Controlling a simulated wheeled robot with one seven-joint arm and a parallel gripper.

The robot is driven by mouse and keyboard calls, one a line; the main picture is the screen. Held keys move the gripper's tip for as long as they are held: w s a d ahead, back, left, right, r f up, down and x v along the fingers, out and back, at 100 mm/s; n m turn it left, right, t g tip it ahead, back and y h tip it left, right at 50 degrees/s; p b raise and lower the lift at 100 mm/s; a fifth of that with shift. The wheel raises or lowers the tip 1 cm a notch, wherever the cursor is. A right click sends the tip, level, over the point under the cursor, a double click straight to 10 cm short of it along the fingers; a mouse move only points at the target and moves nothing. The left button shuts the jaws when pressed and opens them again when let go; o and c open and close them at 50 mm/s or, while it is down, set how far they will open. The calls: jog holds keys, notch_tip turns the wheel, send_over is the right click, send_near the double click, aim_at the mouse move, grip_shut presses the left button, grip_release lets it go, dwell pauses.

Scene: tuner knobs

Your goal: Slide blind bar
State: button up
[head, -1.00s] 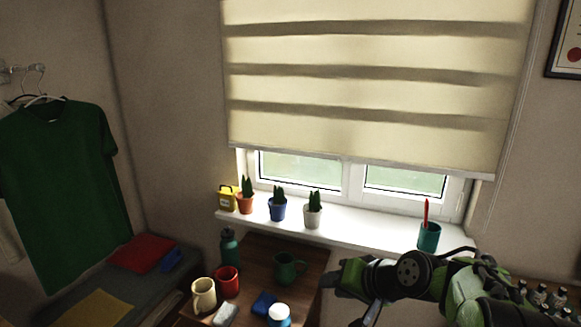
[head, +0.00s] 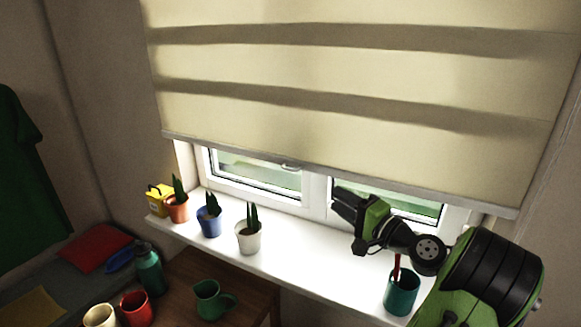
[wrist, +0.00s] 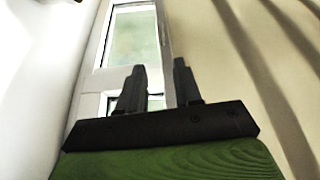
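The cream window blind (head: 330,115) hangs over the upper window, and its pale bottom bar (head: 330,172) runs along its lower edge. The blind also fills the right side of the wrist view (wrist: 265,60). My gripper (head: 345,200) is in front of the right window pane, a little below the bar and apart from it as far as I can tell. In the wrist view, my gripper's two dark fingers (wrist: 158,85) stand apart with nothing between them but the window behind. The gripper is open and empty.
A table with mugs (head: 212,300) and a bottle (head: 148,268) is below left.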

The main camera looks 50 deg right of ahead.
jog(key=w+d+r, duration=0.1)
jog(key=w, duration=1.4)
jog(key=shift+w+p, duration=0.3)
grip_shut()
jog(key=shift+d, duration=0.1)
dwell(0.4)
